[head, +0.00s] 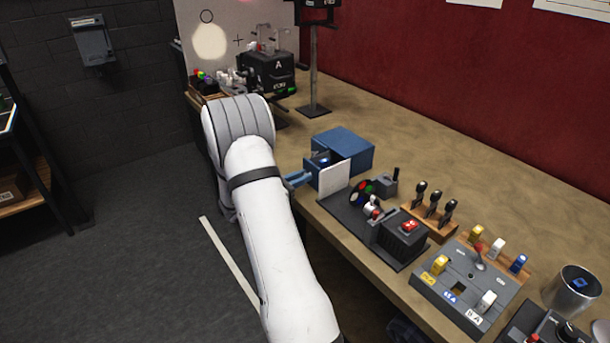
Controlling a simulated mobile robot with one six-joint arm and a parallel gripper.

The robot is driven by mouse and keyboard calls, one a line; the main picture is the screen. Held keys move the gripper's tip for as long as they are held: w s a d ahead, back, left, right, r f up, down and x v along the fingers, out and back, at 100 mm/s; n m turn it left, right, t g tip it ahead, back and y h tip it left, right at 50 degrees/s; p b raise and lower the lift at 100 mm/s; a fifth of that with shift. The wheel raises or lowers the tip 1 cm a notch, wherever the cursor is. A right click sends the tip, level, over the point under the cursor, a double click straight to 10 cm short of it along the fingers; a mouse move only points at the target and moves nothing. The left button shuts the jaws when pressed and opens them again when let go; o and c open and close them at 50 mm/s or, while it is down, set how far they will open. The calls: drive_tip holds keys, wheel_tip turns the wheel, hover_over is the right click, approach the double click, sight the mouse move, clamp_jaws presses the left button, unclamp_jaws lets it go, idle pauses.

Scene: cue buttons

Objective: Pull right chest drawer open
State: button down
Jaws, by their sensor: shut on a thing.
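A blue chest (352,146) stands on the workbench right of my arm. Its drawer (312,170) sticks out from its left side, toward my arm. A small dark object with a bright blue mark (322,160) shows in the drawer's open top. My gripper (300,180) is at the drawer's front and is shut on its handle. My white arm and wrist hide most of the gripper, and the handle itself is too small to make out.
A white panel (335,180) stands close beside the drawer, before a dark button console (350,207). A grey switch board (466,285) and a metal cup (573,290) are to the right. A black device (268,76) stands behind. Floor left of the bench is open.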

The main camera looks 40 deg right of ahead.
drive_tip(key=shift+d, duration=0.1)
drive_tip(key=c, duration=1.4)
unclamp_jaws()
drive_tip(key=shift+d, duration=0.1)
drive_tip(key=a, duration=0.5)
drive_tip(key=a+b, duration=0.1)
drive_tip(key=a, duration=0.1)
drive_tip(key=shift+w+a, duration=0.25)
drive_tip(key=shift+a, duration=0.15)
